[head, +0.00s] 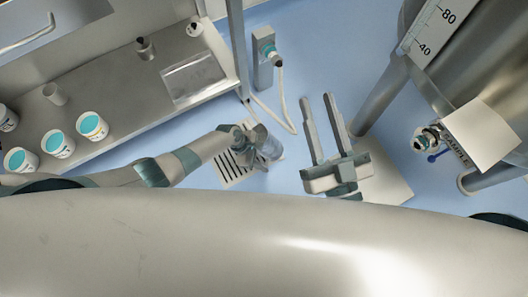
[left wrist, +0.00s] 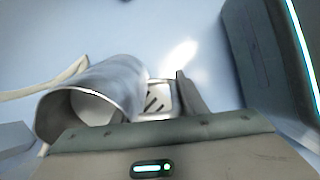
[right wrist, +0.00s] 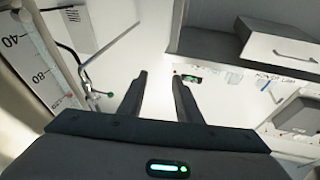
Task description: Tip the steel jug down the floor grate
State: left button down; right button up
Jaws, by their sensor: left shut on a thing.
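The steel jug (head: 271,148) is in my left gripper (head: 256,138), low over the blue floor. In the left wrist view the jug (left wrist: 92,92) lies tilted on its side, its open mouth toward the lower left; one finger shows right of it. Whether anything is inside or pouring out cannot be seen. The slotted floor grate (head: 234,170) is below and just left of the jug, partly covered by my left gripper. The grate (left wrist: 158,100) also shows behind the jug in the left wrist view. My right gripper (head: 317,115) is open and empty, right of the jug.
A steel bench (head: 130,105) at left carries several tubs with turquoise contents. A grey post with a hose (head: 264,60) stands behind the grate. A large steel tank (head: 480,50) on legs is at right.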

pick_arm(q)
jog(key=shift+f+b, duration=0.2)
jog(key=shift+b, duration=0.6)
pick_arm(e)
jog(key=shift+s+d+r+t+y, duration=0.15)
jog(key=shift+r+t, duration=0.3)
jog(key=shift+r, duration=0.25)
jog(key=shift+s+d+r+t+y, duration=0.1)
jog(key=shift+d+r+t, duration=0.1)
jog(key=shift+r+t, duration=0.45)
jog(key=shift+s+d+r+t+y, duration=0.15)
jog(key=shift+r+t, duration=0.15)
jog(key=shift+r, duration=0.5)
pick_arm(q)
jog(key=shift+w+a+f+h+b, duration=0.1)
jog(key=shift+f+h+b, duration=0.15)
jog(key=shift+h+b, duration=0.4)
pick_arm(e)
jog(key=shift+s+d+r+t, duration=0.2)
jog(key=shift+s+r+t, duration=0.1)
jog(key=shift+r+t, duration=0.25)
jog(key=shift+s+d+r+t, duration=0.25)
jog(key=shift+r+t, duration=0.15)
jog(key=shift+r, duration=0.25)
jog(key=shift+s+d+r+t, duration=0.15)
jog(key=shift+s+r+t, duration=0.15)
jog(key=shift+r+t, duration=0.25)
